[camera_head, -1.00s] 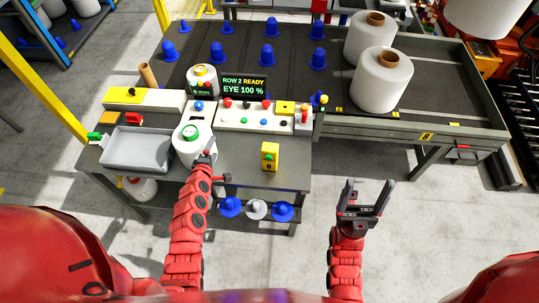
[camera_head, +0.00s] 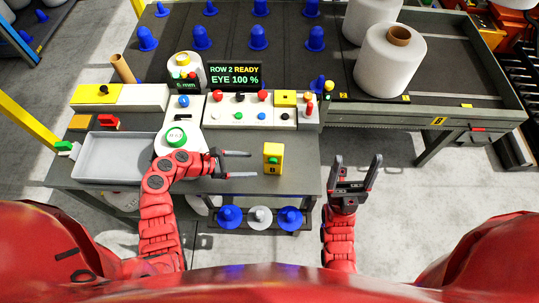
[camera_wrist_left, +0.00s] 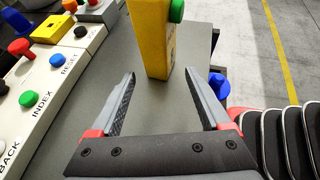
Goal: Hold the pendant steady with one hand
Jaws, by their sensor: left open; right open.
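The pendant, a yellow box with a green button, (camera_head: 273,159) stands upright on the grey table near its right front part. In the left wrist view the yellow pendant (camera_wrist_left: 152,38) is just beyond and between the fingertips. My left gripper (camera_head: 252,164) is open, its fingers pointing right at the pendant, with a small gap left. In the wrist view the left gripper (camera_wrist_left: 160,85) shows nothing between its jaws. My right gripper (camera_head: 355,172) is open and empty, to the right of the table over the floor.
A button panel (camera_head: 250,112) with an INDEX and RESET row runs behind the pendant. A grey tray (camera_head: 108,157) is at left. Blue and white bobbin cones (camera_head: 260,216) sit below the table's front edge.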

